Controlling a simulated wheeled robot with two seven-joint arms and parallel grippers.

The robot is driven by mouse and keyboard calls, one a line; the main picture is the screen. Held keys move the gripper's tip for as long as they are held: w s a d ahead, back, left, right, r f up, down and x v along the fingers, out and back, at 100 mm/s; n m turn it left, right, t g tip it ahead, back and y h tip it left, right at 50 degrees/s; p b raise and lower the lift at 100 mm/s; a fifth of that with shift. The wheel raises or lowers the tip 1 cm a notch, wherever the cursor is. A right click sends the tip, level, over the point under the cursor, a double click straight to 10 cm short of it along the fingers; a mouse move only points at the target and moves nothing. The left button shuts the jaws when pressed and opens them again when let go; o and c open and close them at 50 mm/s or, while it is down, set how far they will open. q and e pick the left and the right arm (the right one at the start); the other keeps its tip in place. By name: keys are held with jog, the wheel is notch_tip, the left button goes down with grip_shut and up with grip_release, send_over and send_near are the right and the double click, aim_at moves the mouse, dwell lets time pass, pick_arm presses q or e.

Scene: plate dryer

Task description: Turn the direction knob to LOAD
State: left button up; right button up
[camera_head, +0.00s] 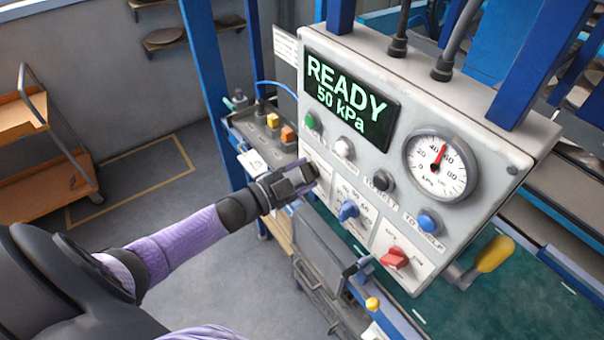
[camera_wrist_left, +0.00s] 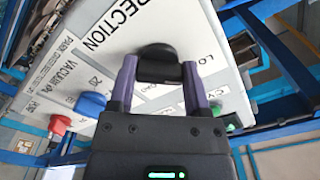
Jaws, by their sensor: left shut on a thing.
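The direction knob (camera_wrist_left: 158,65) is black and sits on the light panel beside large lettering of which "RECTION" shows. My left gripper (camera_head: 306,176) reaches the left edge of the control panel (camera_head: 400,205) and hides the knob in the head view. In the left wrist view the purple fingers of my left gripper (camera_wrist_left: 159,72) stand on both sides of the knob, shut on it. A label starting "LO" is partly visible right of the knob; the rest is cut off or covered. I cannot read the knob's exact pointing direction. My right gripper is not in view.
The display (camera_head: 348,101) reads READY, 50 kPa. A blue knob (camera_head: 349,210), a red knob (camera_head: 394,257), several push buttons and a round gauge (camera_head: 439,167) share the panel. A yellow-handled lever (camera_head: 493,254) is at lower right. Open floor lies left.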

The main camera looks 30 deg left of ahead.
pick_arm(q)
jog(key=o, duration=1.3)
jog(key=v, duration=1)
jog(key=s+f+n+g+y+b, duration=0.2)
jog(key=s+f+b, duration=0.15)
jog(key=f, duration=0.65)
jog(key=s+a+f+n+g+y+b, duration=0.1)
jog(key=s+f+n+g+y+b, duration=0.2)
jog(key=f, duration=0.7)
jog(key=s+f+n+g+y+b, duration=0.15)
jog(key=f+b, duration=0.35)
jog(key=f, duration=0.5)
jog(key=s+d+f+n+g+b, duration=0.1)
jog(key=s+d+f+g+b, duration=0.2)
jog(key=s+f, duration=0.4)
jog(key=s+d+f+n+g+b, duration=0.2)
jog(key=s+d+f+g+b, duration=0.1)
jog(key=s+f, duration=0.4)
jog(key=s+d+f+n+g+b, duration=0.1)
jog(key=s+d+f+g+b, duration=0.2)
jog(key=s+f, duration=0.4)
jog(key=shift+s+d+f+g+y+b, duration=0.2)
jog(key=shift+d+f+b, duration=0.25)
jog(key=shift+d+f, duration=0.25)
jog(key=shift+s+d+f+g+y+b, duration=0.15)
jog(key=shift+d+f+b, duration=0.35)
jog(key=shift+f, duration=0.3)
